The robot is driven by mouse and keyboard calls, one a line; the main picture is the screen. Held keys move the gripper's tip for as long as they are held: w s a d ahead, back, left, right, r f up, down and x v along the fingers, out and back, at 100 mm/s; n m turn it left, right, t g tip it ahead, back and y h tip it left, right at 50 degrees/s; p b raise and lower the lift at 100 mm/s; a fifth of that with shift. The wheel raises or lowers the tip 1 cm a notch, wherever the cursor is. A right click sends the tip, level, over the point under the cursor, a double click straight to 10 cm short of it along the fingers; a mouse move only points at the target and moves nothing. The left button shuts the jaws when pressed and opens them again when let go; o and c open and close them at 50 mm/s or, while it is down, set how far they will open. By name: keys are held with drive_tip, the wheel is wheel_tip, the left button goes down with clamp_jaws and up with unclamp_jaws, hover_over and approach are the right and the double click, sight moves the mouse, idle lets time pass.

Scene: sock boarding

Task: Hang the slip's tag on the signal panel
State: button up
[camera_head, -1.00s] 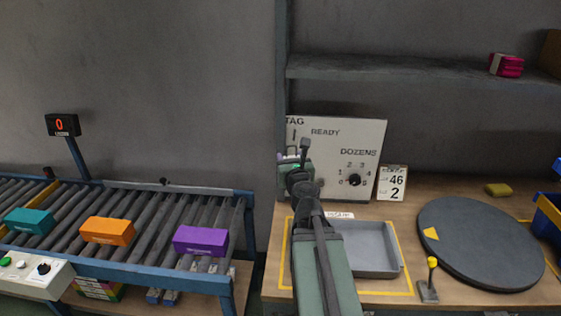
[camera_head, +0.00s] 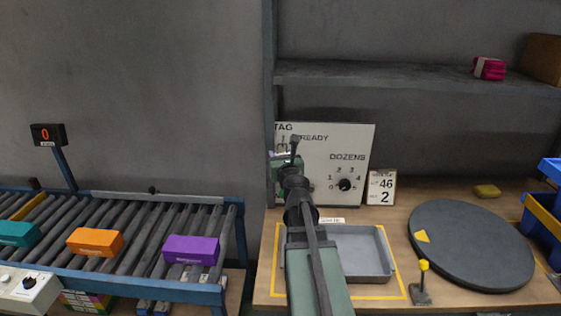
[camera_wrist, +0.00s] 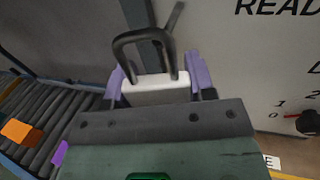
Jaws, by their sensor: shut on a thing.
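My gripper (camera_wrist: 158,82) is shut on a white tag (camera_wrist: 156,92) with a dark loop standing up from it; lilac fingertips show on both sides. The signal panel (camera_head: 350,150) is an upright white board marked TAG, READY and DOZENS. In the head view my gripper (camera_head: 281,158) is in front of the panel's left edge, below the word TAG. In the wrist view a dark rod (camera_wrist: 175,15) shows just behind the top of the loop. I cannot tell whether they touch. A white slip card (camera_head: 381,187) reading 46 and 2 stands right of the panel.
A grey tray (camera_head: 375,265) lies in a yellow outline below my arm. A dark round turntable (camera_head: 475,245) and a yellow-knobbed lever (camera_head: 422,285) are to the right. A shelf (camera_head: 400,76) runs above. A roller conveyor (camera_head: 135,225) with coloured boxes is on the left.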

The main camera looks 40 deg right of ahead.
drive_tip(key=shift+w+d+f, duration=0.2)
drive_tip(key=shift+w+d, duration=0.8)
drive_tip(key=shift+w, duration=0.05)
drive_tip(key=shift+w+d+f+b, duration=0.35)
drive_tip(key=shift+f+b, duration=0.15)
drive_tip(key=shift+b, duration=0.15)
drive_tip(key=o, duration=1.2)
drive_tip(key=shift+s+a, duration=0.1)
drive_tip(key=v, duration=1)
drive_tip(key=shift+s+a, duration=0.2)
drive_tip(key=shift+s, duration=0.05)
